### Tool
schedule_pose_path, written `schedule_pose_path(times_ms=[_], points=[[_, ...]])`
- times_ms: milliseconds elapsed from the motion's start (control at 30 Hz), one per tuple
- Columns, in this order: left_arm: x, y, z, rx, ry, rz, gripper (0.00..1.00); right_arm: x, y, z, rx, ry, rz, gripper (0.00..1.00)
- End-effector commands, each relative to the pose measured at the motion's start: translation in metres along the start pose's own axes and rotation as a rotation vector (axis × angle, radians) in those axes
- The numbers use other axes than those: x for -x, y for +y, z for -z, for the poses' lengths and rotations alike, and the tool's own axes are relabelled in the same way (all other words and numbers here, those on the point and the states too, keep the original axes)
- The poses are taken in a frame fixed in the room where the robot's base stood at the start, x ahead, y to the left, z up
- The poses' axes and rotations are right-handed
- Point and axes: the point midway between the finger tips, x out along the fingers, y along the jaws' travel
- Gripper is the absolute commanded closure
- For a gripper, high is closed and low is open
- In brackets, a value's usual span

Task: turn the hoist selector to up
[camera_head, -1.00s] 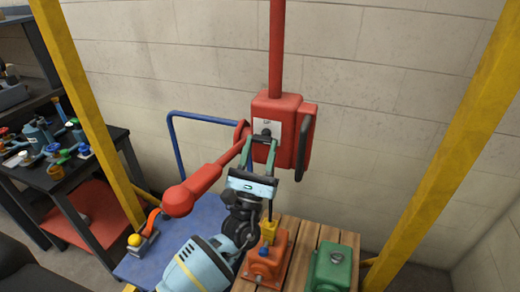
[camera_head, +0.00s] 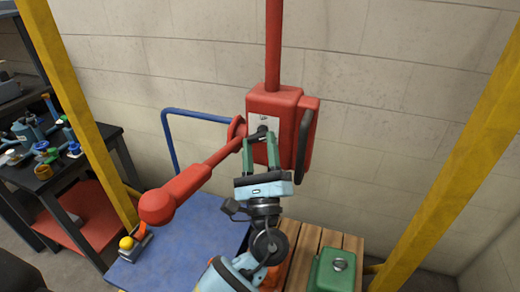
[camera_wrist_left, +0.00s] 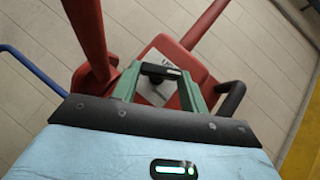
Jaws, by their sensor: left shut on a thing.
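The red hoist control box (camera_head: 284,101) hangs on a red upright pipe in front of the wall. Its front has a pale plate (camera_head: 254,124) with the dark selector knob (camera_head: 261,131) on it. The knob also shows in the left wrist view (camera_wrist_left: 160,71), between my green fingers. My left gripper (camera_head: 259,138) reaches up from below and is shut on the selector knob. The knob's bar looks slanted in the head view. The fingers cover part of the plate, and its marking is too small to read. My right gripper is not in view.
A long red arm with a rounded end (camera_head: 158,206) juts left of the box. A black handle (camera_head: 303,140) is on its right. Below are a blue surface (camera_head: 185,238), a wooden pallet (camera_head: 350,243) and a green motor (camera_head: 332,270). Yellow posts (camera_head: 450,180) flank the area.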

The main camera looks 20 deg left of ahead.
Motion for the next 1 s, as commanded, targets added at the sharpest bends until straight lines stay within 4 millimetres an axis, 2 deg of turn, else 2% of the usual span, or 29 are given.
schedule_pose_path(times_ms=[300,767,800,867,1000], points=[[0.0002,-0.0018,0.0000,0.075,0.000,-0.076,0.79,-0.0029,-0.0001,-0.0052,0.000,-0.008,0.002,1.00],[-0.0003,-0.0022,-0.0005,0.083,0.000,-0.084,0.79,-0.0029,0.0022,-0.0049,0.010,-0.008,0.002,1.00],[-0.0003,-0.0022,-0.0005,0.083,0.000,-0.084,0.53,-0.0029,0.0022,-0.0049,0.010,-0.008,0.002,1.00],[-0.0003,-0.0022,-0.0005,0.083,0.000,-0.084,0.47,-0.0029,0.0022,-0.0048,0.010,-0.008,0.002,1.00],[-0.0003,-0.0022,-0.0004,0.083,0.000,-0.084,0.47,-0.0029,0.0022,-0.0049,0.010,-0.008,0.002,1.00]])
